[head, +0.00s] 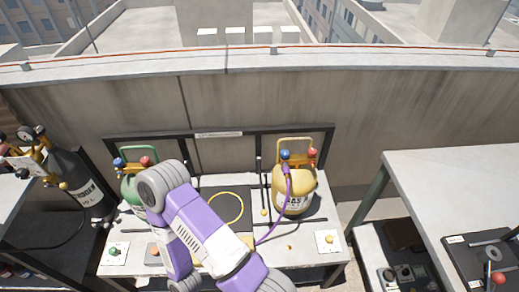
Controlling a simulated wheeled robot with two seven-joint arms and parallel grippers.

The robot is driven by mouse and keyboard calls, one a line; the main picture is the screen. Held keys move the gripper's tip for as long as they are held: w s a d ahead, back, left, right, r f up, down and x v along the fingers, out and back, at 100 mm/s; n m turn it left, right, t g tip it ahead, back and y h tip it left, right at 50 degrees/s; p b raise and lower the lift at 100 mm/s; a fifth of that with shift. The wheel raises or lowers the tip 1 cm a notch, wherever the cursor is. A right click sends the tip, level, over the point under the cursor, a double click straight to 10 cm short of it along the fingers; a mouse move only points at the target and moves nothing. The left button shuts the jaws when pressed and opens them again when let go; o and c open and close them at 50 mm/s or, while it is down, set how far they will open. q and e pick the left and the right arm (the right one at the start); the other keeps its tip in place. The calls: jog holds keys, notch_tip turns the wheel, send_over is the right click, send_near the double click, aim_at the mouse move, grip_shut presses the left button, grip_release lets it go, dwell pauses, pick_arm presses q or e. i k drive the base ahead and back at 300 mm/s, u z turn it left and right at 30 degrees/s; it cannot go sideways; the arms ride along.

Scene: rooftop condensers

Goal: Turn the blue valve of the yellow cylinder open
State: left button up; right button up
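The yellow cylinder (295,196) stands upright at the right of the white bench in the head view. Its blue valve (285,154) is on top at the left, beside a red valve (312,152), under a yellow handle frame. A purple hose (284,210) runs from a purple fitting below the blue valve down to the bench. How far the valve is turned cannot be told. One of my purple and grey arms crosses the bench left of the cylinder, apart from the blue valve. Neither of my grippers can be seen.
A green cylinder (130,187) with blue and red valves stands at the bench's left, partly hidden by my arm. A dark rail (219,134) runs behind the bench (300,257). A black cylinder (80,185) stands further left. Another table (450,180) is at the right.

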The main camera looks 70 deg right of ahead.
aim_at(284, 155)
jog(key=u, duration=0.05)
jog(key=k, duration=0.9)
jog(key=z, duration=1.8)
